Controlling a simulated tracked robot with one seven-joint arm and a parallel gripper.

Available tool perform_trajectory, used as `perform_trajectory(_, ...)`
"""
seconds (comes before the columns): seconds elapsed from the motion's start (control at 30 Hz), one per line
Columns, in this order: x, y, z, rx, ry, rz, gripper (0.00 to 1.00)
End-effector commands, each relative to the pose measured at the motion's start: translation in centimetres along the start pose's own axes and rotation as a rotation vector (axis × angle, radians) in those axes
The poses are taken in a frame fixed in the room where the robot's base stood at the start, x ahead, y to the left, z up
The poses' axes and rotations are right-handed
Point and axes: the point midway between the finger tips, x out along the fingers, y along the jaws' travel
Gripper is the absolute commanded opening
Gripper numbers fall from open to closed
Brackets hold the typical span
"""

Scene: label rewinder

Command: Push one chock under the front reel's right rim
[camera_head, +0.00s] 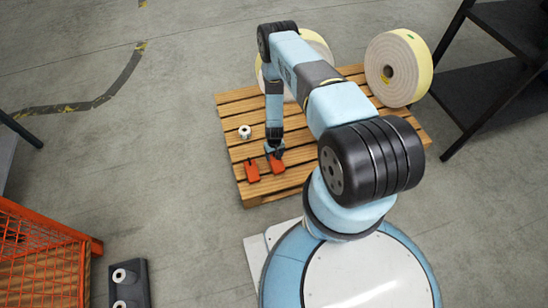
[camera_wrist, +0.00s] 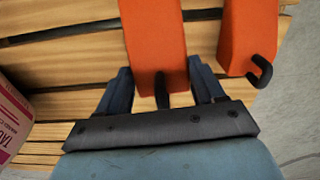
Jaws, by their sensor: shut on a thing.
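Two orange wedge chocks with black handles lie at the near edge of the wooden pallet (camera_head: 238,107). My gripper (camera_head: 274,150) is lowered over one chock (camera_head: 277,166). In the wrist view my gripper (camera_wrist: 160,72) has its fingers on both sides of this chock (camera_wrist: 153,38), shut on it, with its dark handle between them. The other chock (camera_head: 252,172) lies close beside it and shows in the wrist view at the right (camera_wrist: 248,38). One large cream reel (camera_head: 398,68) stands at the pallet's right. Another reel (camera_head: 319,45) is partly hidden behind my arm.
A small white roll (camera_head: 244,131) stands on the pallet's left. A white thing with pink lettering (camera_wrist: 12,115) shows at the wrist view's left edge. A dark shelf rack (camera_head: 500,75) is at the right. An orange mesh crate (camera_head: 40,255) and a dark holder (camera_head: 141,283) are lower left.

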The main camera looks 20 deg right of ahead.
Motion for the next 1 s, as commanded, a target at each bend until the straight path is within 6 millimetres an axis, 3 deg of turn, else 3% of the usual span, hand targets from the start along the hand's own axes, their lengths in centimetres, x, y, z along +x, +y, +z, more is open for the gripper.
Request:
perform_trajectory(0.33, 3.3, -0.1, -0.9, 0.001, 0.001, 0.001, 0.24)
perform_trajectory(0.8, 3.9, -0.1, -0.9, 0.0, 0.001, 0.0, 0.24)
perform_trajectory(0.83, 3.9, -0.1, -0.9, 0.0, 0.001, 0.0, 0.69)
perform_trajectory(1.0, 3.9, -0.1, -0.9, 0.001, 0.001, 0.0, 0.85)
